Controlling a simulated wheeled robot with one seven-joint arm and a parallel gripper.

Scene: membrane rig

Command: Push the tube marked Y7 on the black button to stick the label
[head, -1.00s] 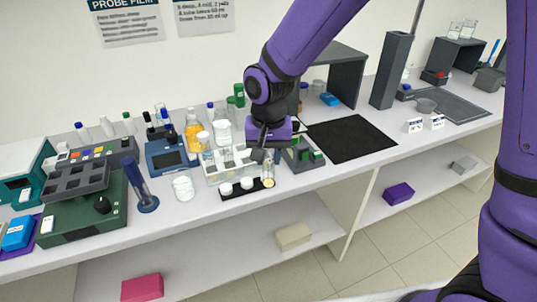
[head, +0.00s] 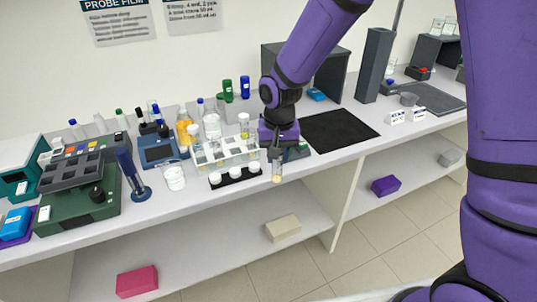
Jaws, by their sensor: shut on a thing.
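My gripper (head: 277,155) is shut on a clear tube (head: 276,172) with a yellowish lower end. It holds the tube upright near the front edge of the bench, just right of a low black holder (head: 236,176). No Y7 mark can be read on the tube at this size. A round black knob (head: 97,194), which may be the black button, sits on the sloped front of a dark green machine (head: 75,212) at the far left. The tube is well to the right of that machine and apart from it.
The black holder carries white-capped items. A white rack (head: 224,152) stands behind it. A beaker (head: 174,178) and a blue upright stand (head: 131,176) lie between the tube and green machine. Bottles crowd the back. A black mat (head: 337,136) is bare on the right.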

